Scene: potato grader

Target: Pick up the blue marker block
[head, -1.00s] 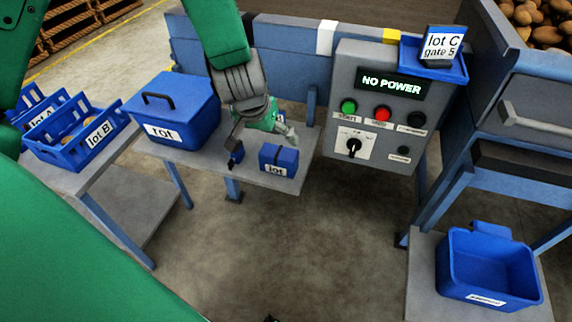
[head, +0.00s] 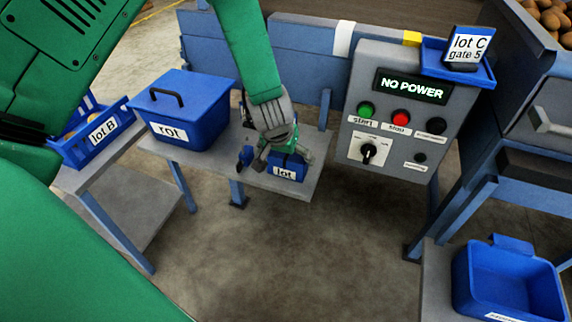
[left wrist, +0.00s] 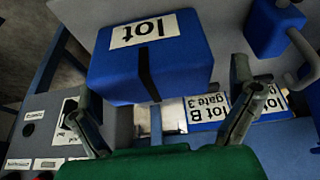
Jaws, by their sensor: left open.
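A small blue block (head: 287,172) with a white "lot" label sits near the front right end of the grey table in the head view; I take it for the marker block. The gripper partly covers it. In the left wrist view the blue block (left wrist: 152,72) shows large, with its label and a dark stripe. My left gripper (head: 277,158) is over the block, open and empty. In the left wrist view its two fingers (left wrist: 168,105) stand apart, on either side below the block in the picture; contact cannot be told. My right gripper is not in view.
A lidded blue "rot" box (head: 180,112) stands left of the block. A small blue item (head: 245,155) lies close to the gripper's left. A control panel (head: 395,110) reading "NO POWER" rises to the right.

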